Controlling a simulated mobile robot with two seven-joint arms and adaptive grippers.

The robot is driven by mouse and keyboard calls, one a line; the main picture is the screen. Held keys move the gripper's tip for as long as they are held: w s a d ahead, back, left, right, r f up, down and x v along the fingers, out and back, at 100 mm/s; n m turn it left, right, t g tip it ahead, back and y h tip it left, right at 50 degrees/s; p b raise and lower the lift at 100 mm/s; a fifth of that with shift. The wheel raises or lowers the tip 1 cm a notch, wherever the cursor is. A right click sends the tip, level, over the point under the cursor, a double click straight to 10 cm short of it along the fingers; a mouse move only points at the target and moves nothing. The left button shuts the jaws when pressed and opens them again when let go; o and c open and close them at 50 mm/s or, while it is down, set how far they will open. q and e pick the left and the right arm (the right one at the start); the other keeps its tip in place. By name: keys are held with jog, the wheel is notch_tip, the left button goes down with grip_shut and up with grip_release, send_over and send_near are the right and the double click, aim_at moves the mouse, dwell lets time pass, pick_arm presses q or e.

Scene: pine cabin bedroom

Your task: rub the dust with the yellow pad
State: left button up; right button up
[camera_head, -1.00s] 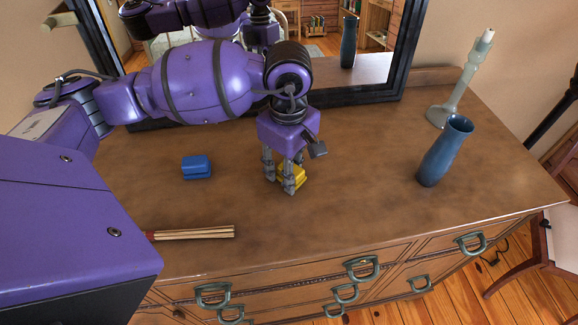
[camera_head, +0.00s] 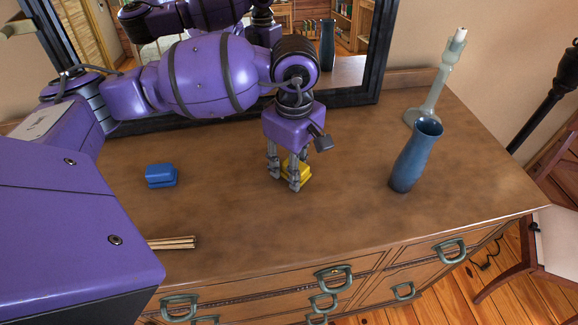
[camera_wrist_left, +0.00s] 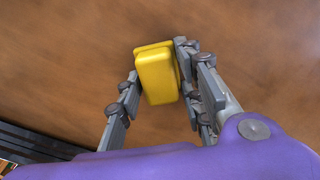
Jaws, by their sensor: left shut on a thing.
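The yellow pad (camera_head: 300,174) is at the dresser top, between the fingers of my left gripper (camera_head: 285,178). The left wrist view shows the yellow pad (camera_wrist_left: 158,72) with a finger of the left gripper (camera_wrist_left: 160,85) on each side, shut on it. The fingers point down and partly hide the pad in the head view. I cannot tell whether its underside touches the wood. The brown dresser top (camera_head: 340,215) has faint darker, cloudy patches; I cannot clearly tell which are dust. My right gripper is not in view.
A blue pad (camera_head: 161,176) lies to the left. A bundle of thin sticks (camera_head: 175,243) lies near the front left, partly hidden by my arm. A blue vase (camera_head: 413,158) and a candlestick (camera_head: 432,95) stand at the right. A dark-framed mirror (camera_head: 352,98) stands behind. The front middle is clear.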

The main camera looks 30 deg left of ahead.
pick_arm(q)
notch_tip(320, 180, up, 4)
jog(key=shift+a+r+p, duration=0.15)
jog(key=shift+r+p, duration=0.05)
jog(key=shift+p, duration=0.55)
jog(key=shift+r, duration=0.4)
notch_tip(320, 180, up, 2)
jog(key=shift+r+p, duration=0.1)
jog(key=shift+p, duration=0.45)
jog(key=shift+r, duration=0.5)
